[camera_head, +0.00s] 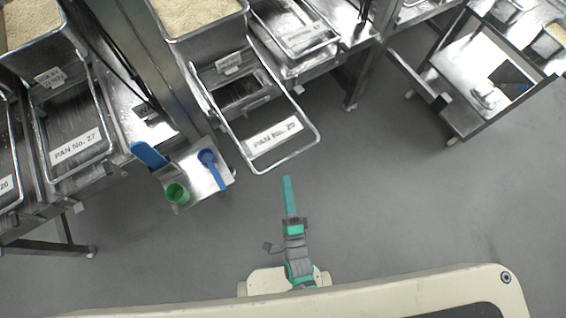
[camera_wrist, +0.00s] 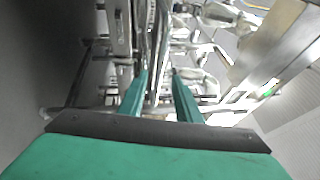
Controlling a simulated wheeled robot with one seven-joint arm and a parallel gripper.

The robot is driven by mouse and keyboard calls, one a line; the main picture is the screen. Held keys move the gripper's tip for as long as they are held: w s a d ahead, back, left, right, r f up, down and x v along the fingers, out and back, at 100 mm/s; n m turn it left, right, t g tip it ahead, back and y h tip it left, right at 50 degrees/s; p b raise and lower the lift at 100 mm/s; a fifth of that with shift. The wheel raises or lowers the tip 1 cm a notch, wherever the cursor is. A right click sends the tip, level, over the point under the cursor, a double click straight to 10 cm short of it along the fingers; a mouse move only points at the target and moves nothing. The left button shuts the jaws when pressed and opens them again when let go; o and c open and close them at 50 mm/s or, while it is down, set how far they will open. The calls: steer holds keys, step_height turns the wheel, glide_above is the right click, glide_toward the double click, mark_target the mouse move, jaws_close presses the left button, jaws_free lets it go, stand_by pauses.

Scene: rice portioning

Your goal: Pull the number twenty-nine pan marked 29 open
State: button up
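The number twenty-nine pan's metal loop frame (camera_head: 310,124) sticks out toward me in the head view. It carries a white label (camera_head: 275,137) that reads PAN No. 29. Behind it stands a metal bin of rice (camera_head: 198,38). My gripper (camera_head: 287,180), with teal fingers, is just in front of the loop's front bar, and I cannot tell from above whether it touches. In the wrist view, the two fingers of my gripper (camera_wrist: 159,75) stand apart, with metal bars seen beyond and between them. Nothing clearly rests in their grip.
The PAN No. 27 frame (camera_head: 76,147) is to the left. A small metal shelf (camera_head: 203,177) left of my gripper holds a green cup (camera_head: 177,193) and blue scoops (camera_head: 211,169). A metal cart (camera_head: 480,70) stands at right. The grey floor (camera_head: 400,200) at right is clear.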

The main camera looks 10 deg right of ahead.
steer(key=shift+s+f, duration=0.15)
steer(key=shift+s, duration=0.6)
steer(key=shift+s+f, duration=0.1)
steer(key=shift+s, duration=0.6)
steer(key=shift+w, duration=0.1)
steer(key=s+a+r+n+g, duration=0.4)
steer(key=s+r+n, duration=0.7)
steer(key=n, duration=0.7)
steer(key=shift+a+r+n+g+h, duration=0.15)
steer(key=shift+r+n+g+h, duration=0.15)
steer(key=shift+r, duration=0.4)
steer(key=shift+s, duration=0.1)
